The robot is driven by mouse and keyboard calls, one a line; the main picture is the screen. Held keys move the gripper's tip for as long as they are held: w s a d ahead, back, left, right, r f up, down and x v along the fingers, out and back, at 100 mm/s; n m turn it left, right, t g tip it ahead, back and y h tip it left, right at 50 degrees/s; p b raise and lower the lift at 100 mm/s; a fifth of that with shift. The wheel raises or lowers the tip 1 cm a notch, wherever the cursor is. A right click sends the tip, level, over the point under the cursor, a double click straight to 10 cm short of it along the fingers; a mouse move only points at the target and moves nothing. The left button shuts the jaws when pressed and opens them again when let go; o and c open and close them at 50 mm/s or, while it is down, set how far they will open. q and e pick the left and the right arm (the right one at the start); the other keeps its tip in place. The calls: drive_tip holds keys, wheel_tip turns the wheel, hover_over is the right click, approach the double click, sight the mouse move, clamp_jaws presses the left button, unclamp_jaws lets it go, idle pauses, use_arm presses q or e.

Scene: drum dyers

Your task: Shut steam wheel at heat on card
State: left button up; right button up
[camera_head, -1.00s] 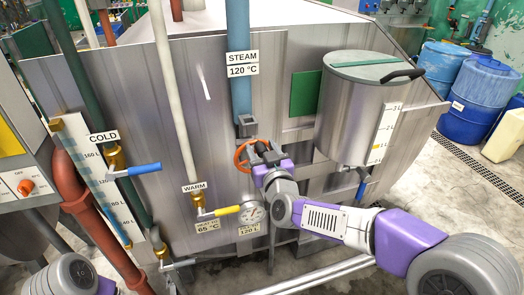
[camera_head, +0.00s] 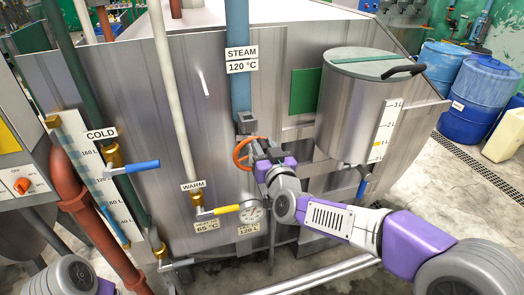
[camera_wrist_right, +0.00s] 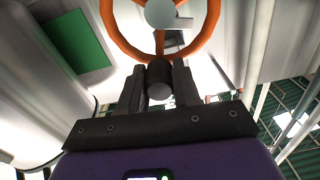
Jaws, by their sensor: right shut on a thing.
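The orange steam wheel (camera_head: 238,154) sits on the steel tank's front, below the blue steam pipe (camera_head: 238,95). My right gripper (camera_head: 259,151) is at the wheel's right side. In the right wrist view, the gripper (camera_wrist_right: 159,70) is shut on the near rim of the wheel (camera_wrist_right: 112,35), with a short dark post between the fingers. The card reading heat to 65 °C (camera_head: 207,226) is low on the tank. A round dial gauge (camera_head: 252,210) is right of it; its needle is too small to read. My left gripper is out of view.
A yellow warm-water lever (camera_head: 226,209) and blue cold-water lever (camera_head: 142,166) stick out on the left. A steel drum (camera_head: 358,110) with a black-handled lid stands right of the wheel. A red pipe (camera_head: 95,230) runs down the left side.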

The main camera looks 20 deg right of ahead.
drive_tip(key=shift+d+f+m+b, duration=0.35)
drive_tip(key=shift+d+m+b, duration=0.15)
drive_tip(key=shift+m+b, duration=0.75)
drive_tip(key=shift+d+f+m+b, duration=0.3)
drive_tip(key=shift+d+m+b, duration=0.2)
drive_tip(key=shift+m+b, duration=0.7)
drive_tip(key=o, duration=1.1)
drive_tip(key=shift+c, duration=0.2)
drive_tip(key=shift+r, duration=0.1)
drive_tip(key=s, duration=0.7)
drive_tip(key=shift+s+d+p, duration=0.15)
drive_tip(key=shift+s+p, duration=0.1)
drive_tip(key=shift+p, duration=0.2)
